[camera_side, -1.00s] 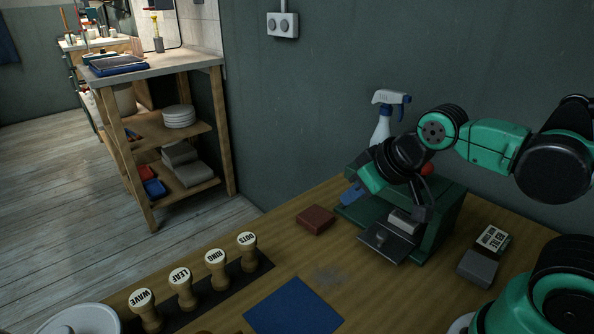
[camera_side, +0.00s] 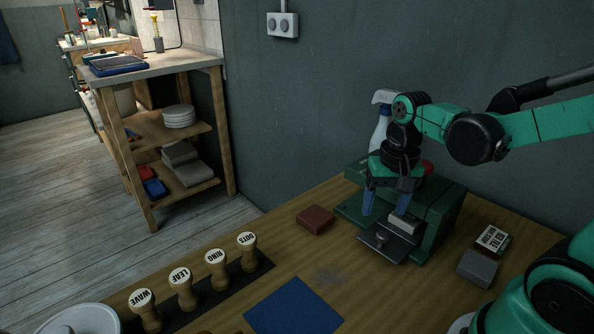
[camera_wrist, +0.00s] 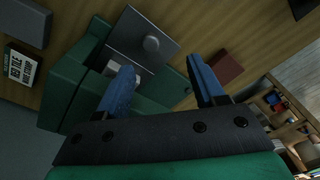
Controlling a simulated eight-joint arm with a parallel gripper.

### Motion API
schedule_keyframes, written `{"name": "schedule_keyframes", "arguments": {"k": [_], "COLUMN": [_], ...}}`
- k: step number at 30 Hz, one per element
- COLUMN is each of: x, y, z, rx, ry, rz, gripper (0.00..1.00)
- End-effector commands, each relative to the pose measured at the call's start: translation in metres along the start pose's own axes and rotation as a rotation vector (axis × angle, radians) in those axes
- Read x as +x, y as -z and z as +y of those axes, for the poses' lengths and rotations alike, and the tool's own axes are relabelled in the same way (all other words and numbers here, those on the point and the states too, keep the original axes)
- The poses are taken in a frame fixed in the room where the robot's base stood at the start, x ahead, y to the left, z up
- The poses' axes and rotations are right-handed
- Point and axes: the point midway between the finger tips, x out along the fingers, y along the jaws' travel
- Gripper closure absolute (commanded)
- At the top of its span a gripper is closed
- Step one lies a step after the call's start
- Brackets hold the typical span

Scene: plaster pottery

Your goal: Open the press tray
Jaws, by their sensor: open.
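The press (camera_side: 440,214) is a green block on the wooden table by the wall. Its press tray (camera_side: 386,243), a dark metal plate with a small round knob (camera_side: 381,237), sticks out at the front with a light grey block (camera_side: 404,222) on it. In the wrist view the tray (camera_wrist: 130,38) and knob (camera_wrist: 151,45) show beyond the fingertips. My gripper (camera_side: 384,213) points down over the press, its blue fingers apart and empty. In the wrist view the gripper (camera_wrist: 162,75) has one finger overlapping the grey block; whether they touch is unclear.
A spray bottle (camera_side: 380,125) stands behind the press. A red-brown block (camera_side: 315,219) lies left of it. A labelled box (camera_side: 492,239) and grey block (camera_side: 477,268) lie right. Several wooden stamps (camera_side: 217,268) and a blue mat (camera_side: 293,307) are at the front left.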

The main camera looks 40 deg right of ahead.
Motion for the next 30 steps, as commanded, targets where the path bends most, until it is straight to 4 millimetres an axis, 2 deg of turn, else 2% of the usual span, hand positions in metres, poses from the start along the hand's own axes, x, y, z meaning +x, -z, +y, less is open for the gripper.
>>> {"name": "schedule_keyframes", "arguments": {"k": [5, 21, 30], "x": [0.008, 0.056, 0.062], "y": [0.002, -0.002, -0.003], "z": [0.009, 0.010, 0.011], "rx": [0.093, 0.092, 0.091], "ry": [-0.033, -0.033, -0.032], "rz": [-0.065, -0.063, -0.062], "gripper": [0.38, 0.38, 0.38]}}
